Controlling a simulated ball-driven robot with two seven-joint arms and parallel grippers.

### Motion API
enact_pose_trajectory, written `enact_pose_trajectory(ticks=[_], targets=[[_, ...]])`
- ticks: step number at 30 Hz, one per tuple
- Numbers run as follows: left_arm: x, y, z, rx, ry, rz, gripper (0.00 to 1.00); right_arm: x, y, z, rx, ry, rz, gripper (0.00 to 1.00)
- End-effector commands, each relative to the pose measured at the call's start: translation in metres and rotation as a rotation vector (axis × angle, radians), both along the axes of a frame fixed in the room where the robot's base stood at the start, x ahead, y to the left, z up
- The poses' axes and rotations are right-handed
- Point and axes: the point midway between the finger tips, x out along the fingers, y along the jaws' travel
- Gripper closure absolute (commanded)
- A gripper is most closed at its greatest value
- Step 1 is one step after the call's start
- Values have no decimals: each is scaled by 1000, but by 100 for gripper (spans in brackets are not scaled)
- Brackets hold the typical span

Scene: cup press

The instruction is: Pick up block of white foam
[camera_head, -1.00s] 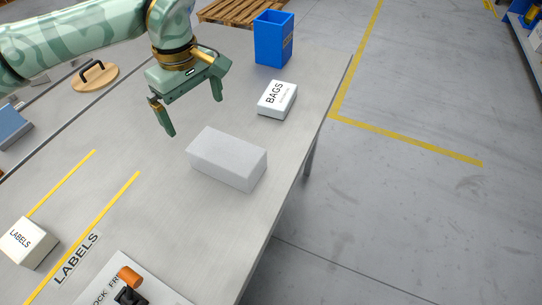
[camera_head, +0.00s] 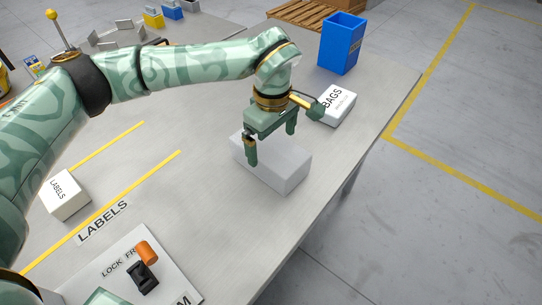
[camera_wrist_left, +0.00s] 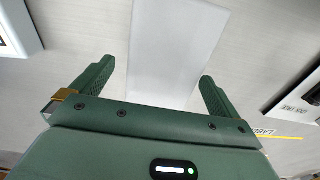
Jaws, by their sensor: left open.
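The block of white foam (camera_head: 285,172) is a pale rectangular block lying on the grey table, near its right edge. My left gripper (camera_head: 272,147) is open and empty, pointing down over the far left part of the block and hiding some of it. In the left wrist view the foam block (camera_wrist_left: 178,45) extends between the two fingers of the left gripper (camera_wrist_left: 157,78), with a gap on each side. I cannot tell how far the fingertips are above the table. My right gripper is not in view.
A white BAGS box (camera_head: 337,105) stands just beyond the gripper, with a blue bin (camera_head: 341,45) behind it. A white LABELS box (camera_head: 66,196) is at the left. A panel with an orange knob (camera_head: 147,252) is at the front. The table (camera_head: 215,215) is bare left of the block.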

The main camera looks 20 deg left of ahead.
Motion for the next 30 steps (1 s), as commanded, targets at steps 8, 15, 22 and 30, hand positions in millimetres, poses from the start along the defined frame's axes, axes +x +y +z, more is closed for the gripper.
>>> enact_pose_trajectory(ticks=[8,15,22,30], targets=[[-3,6,-41,0,8,0,0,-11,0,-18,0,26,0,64],[-3,6,-56,1,0,-1,0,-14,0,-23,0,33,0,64],[-3,6,-54,1,-1,-1,19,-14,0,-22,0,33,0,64],[-3,6,-54,1,-1,-1,40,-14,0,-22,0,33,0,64]])
